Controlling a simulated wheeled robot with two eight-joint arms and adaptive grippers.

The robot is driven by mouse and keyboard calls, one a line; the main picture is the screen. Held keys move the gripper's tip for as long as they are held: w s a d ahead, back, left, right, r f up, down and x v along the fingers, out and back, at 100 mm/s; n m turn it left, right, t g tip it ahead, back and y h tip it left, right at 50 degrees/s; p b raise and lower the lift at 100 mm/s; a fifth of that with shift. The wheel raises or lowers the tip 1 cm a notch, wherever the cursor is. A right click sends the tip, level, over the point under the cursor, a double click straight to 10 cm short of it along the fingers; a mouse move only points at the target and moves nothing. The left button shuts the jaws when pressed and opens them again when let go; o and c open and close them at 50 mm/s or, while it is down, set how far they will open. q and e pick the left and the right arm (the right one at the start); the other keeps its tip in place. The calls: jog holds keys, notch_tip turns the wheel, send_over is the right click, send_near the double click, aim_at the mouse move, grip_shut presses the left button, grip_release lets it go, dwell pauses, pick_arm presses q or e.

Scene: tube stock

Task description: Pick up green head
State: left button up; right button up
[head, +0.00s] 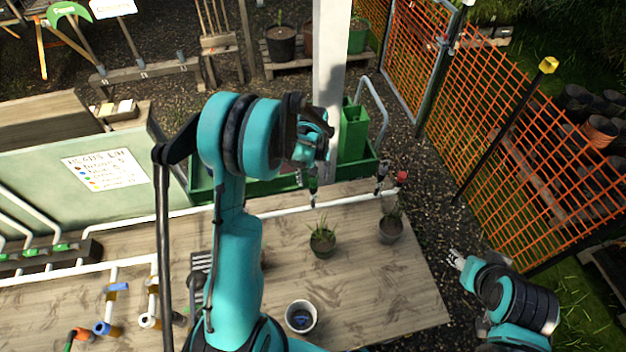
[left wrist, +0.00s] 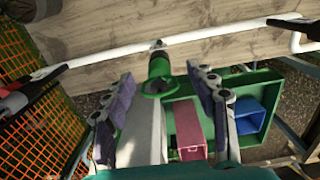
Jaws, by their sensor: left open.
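The green head (left wrist: 158,74) is a green cylinder with a ring-like end. It stands on a white pipe (left wrist: 100,60) along the wooden table's far edge. In the head view the green head (head: 313,187) shows just below my left gripper (head: 314,160). My left gripper (left wrist: 161,80) is open, its two purple-padded fingers on either side of the green head in the left wrist view. I cannot tell whether they touch it. My right gripper (head: 458,259) is off the table's right side, too small to judge.
A dark head (head: 381,178) and a red knob (head: 402,177) are at the pipe's right end. Potted plants (head: 322,240) and a white pot (head: 301,316) stand on the table. A white post and a green tray (left wrist: 262,86) with bins are behind. Orange fencing (head: 520,120) is right.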

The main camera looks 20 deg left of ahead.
pick_arm(q)
jog(key=shift+s+d, duration=0.1)
jog(key=c, duration=0.9)
jog(key=shift+r, duration=0.15)
jog(key=shift+r, duration=0.2)
notch_tip(320, 180, up, 4)
jog(key=shift+d+f, duration=0.1)
jog(key=shift+d, duration=0.05)
jog(key=s+d+r, duration=0.1)
jog(key=d+r, duration=0.1)
jog(key=d, duration=0.1)
jog(key=s+d+r, duration=0.2)
jog(key=d, duration=0.2)
jog(key=s+d+r, duration=0.1)
jog(key=d+r, duration=0.1)
jog(key=d, duration=0.1)
jog(key=shift+s+d+r+b, duration=0.15)
jog(key=shift+d+r+b, duration=0.15)
jog(key=shift+b, duration=0.1)
jog(key=shift+a, duration=0.1)
